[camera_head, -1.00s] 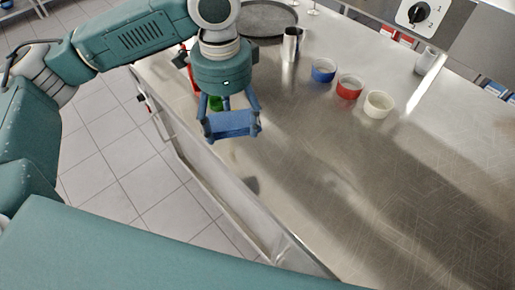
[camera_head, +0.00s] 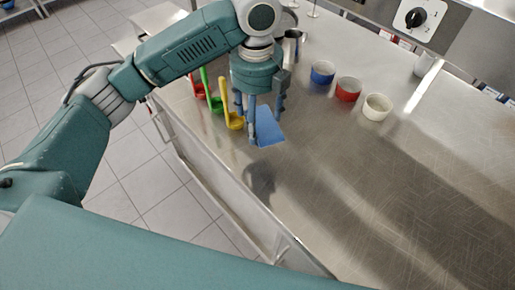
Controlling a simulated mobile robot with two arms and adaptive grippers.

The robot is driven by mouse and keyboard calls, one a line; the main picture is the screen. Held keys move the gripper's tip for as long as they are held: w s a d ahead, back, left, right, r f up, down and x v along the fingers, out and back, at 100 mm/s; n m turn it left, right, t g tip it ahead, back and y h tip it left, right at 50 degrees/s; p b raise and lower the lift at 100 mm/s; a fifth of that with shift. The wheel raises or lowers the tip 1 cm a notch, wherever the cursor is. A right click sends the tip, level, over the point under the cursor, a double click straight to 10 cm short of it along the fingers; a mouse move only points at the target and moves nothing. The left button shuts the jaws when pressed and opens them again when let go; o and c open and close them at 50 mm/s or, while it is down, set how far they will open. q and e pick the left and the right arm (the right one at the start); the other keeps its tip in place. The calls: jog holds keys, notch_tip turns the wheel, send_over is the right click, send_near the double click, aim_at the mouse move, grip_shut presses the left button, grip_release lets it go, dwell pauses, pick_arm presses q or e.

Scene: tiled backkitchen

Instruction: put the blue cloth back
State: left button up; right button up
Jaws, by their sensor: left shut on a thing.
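The blue cloth (camera_head: 269,129) is a flat blue piece in the head view, left of the middle, over the steel counter. My left gripper (camera_head: 262,138) points down and is shut on the cloth, whose flat part shows to the right of and between the fingers. I cannot tell for sure whether the cloth's lower edge touches the counter. A dark shadow lies on the steel just below it. My right gripper is not in view.
Red (camera_head: 197,90), green (camera_head: 215,102) and yellow (camera_head: 234,118) ladles stand left of my gripper near the counter's edge. Blue (camera_head: 322,72), red (camera_head: 348,89) and cream (camera_head: 376,107) bowls stand to the right. A metal jug (camera_head: 293,42) is behind. The steel counter (camera_head: 400,190) is clear in front.

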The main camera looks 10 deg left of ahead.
aim_at(257, 156)
pick_arm(q)
notch_tip(257, 156, down, 13)
jog(key=shift+f+p, duration=0.1)
jog(key=shift+p, duration=0.95)
jog(key=shift+f, duration=0.1)
jog(key=o, duration=1)
jog(key=shift+r, duration=0.5)
notch_tip(257, 156, up, 11)
jog(key=b, duration=0.3)
jog(key=shift+r, duration=0.2)
jog(key=shift+s+f, duration=0.1)
jog(key=shift+f, duration=0.05)
